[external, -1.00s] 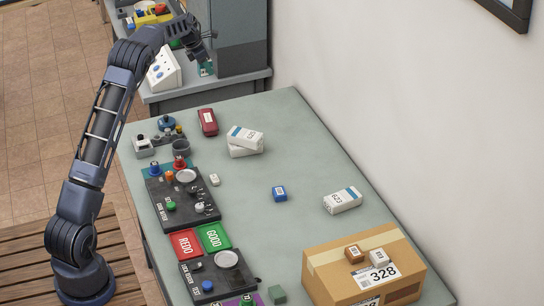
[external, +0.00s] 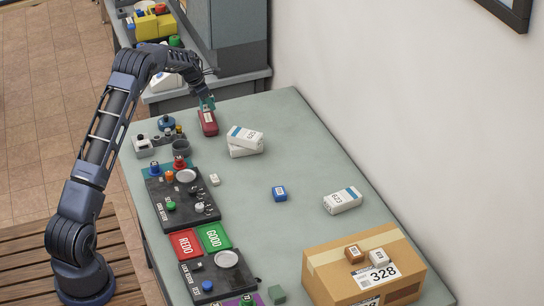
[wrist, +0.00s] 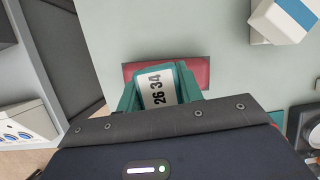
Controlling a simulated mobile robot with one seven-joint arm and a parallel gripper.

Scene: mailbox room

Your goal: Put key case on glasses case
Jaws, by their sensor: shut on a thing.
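The glasses case (external: 209,127) is dark red with a white label and lies near the far end of the grey-green table. In the wrist view, the ends of the red case (wrist: 201,73) show on both sides behind my gripper (wrist: 160,92). My gripper (external: 207,103) is shut on the key case (wrist: 158,88), a small teal thing with a white label reading 26 34. The key case is over the glasses case, in line with its middle in the wrist view. I cannot tell whether the two touch. My fingers hide part of the key case.
White boxes (external: 245,141) are stacked right of the red case. Small gadgets and a grey cup (external: 181,147) stand at its left front. A blue box (external: 279,194) and a cardboard box (external: 330,285) are nearer. The mid-right tabletop is largely clear.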

